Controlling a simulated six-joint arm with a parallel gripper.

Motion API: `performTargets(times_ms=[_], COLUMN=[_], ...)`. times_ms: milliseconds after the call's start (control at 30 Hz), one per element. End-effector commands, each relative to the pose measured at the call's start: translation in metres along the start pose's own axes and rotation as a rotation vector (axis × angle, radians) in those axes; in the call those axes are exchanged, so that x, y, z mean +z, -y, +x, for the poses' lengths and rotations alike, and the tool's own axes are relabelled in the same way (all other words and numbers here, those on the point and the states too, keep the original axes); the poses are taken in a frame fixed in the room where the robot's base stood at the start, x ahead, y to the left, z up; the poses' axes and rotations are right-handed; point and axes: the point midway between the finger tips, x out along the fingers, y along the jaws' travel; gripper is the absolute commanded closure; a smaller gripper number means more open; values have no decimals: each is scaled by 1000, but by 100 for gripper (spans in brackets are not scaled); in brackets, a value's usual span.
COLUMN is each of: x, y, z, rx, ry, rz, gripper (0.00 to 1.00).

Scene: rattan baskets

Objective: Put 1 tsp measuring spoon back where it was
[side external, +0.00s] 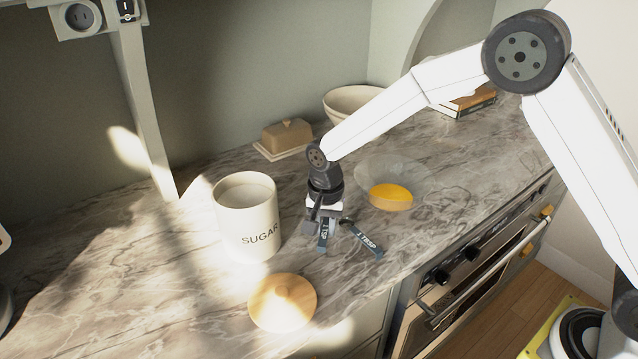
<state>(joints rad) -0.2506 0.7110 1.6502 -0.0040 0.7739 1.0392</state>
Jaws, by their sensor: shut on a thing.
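My gripper (322,222) is low over the marble counter, to the right of the sugar canister. It is shut on a dark blue measuring spoon (322,236) whose handle print reads like "1 TSP" and points toward the camera. The fingers hide part of this spoon, and I cannot tell whether it touches the counter. A second dark blue measuring spoon (363,239), with print that looks like "1 TBSP", lies on the counter just to the right.
The open sugar canister (246,220) stands close on the left, and its wooden lid (282,303) lies in front. A glass bowl (392,177) with yellow contents stands behind right. A butter dish (286,138) and a cream bowl (353,100) are at the back. The counter edge drops to an oven (490,260).

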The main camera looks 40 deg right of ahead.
Motion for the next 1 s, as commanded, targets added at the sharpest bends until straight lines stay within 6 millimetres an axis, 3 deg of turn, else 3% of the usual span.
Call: performTargets(times_ms=[233, 733, 767, 833, 1000], x=[0, 0, 0, 0, 0], y=[0, 0, 0, 0, 0], z=[27, 33, 33, 33, 33], rx=[1, 0, 0, 0, 0], ry=[1, 0, 0, 0, 0], rz=[0, 0, 0, 0, 0], gripper=[100, 100, 66, 44, 40])
